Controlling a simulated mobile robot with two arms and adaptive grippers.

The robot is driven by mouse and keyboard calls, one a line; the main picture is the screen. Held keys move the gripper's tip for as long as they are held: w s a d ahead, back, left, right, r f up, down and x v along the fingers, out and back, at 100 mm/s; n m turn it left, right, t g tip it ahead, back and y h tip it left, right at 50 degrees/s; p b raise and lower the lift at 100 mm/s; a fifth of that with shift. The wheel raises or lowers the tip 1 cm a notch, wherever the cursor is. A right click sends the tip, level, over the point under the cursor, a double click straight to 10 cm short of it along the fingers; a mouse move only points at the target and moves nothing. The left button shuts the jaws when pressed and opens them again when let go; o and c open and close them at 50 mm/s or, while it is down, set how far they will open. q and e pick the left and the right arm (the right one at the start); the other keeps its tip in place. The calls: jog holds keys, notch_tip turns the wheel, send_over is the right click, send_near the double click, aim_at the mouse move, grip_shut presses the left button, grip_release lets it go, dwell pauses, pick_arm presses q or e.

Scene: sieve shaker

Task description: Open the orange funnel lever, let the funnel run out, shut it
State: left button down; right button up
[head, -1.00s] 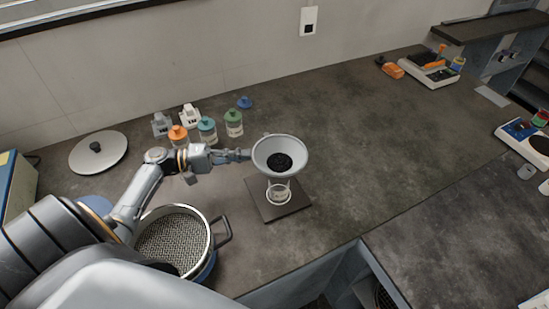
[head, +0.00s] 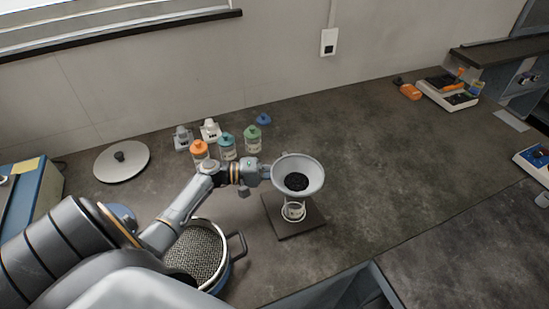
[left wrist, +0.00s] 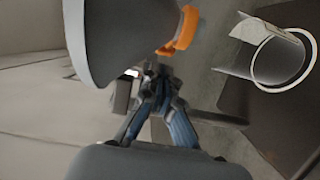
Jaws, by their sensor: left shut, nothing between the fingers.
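The grey funnel (head: 310,166) stands over a dark base plate (head: 308,226), with dark grains (head: 296,182) in its bowl. A clear beaker (head: 294,212) stands below it, and also shows in the left wrist view (left wrist: 244,60) at the right. The orange lever (left wrist: 183,32) is at the funnel's neck in the left wrist view; the head view hides it. My left gripper (head: 266,170) is at the funnel's left side. In the left wrist view its fingers (left wrist: 155,72) are shut and empty, just below the orange part; I cannot tell whether they touch it.
A sieve pan (head: 200,252) with a handle is near my left arm. Several capped jars (head: 228,147) stand behind the gripper, and a round lid (head: 122,161) lies at the left.

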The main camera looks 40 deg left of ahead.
pick_arm(q)
jog(key=shift+x, duration=1)
jog(key=shift+w+d+p, duration=0.2)
jog(key=shift+w+p, duration=0.05)
jog(key=shift+p, duration=0.05)
pick_arm(e)
jog(key=shift+w+a+r, duration=0.5)
jog(key=shift+w+r, duration=0.05)
jog(key=shift+w, duration=0.05)
jog(key=shift+d, duration=0.1)
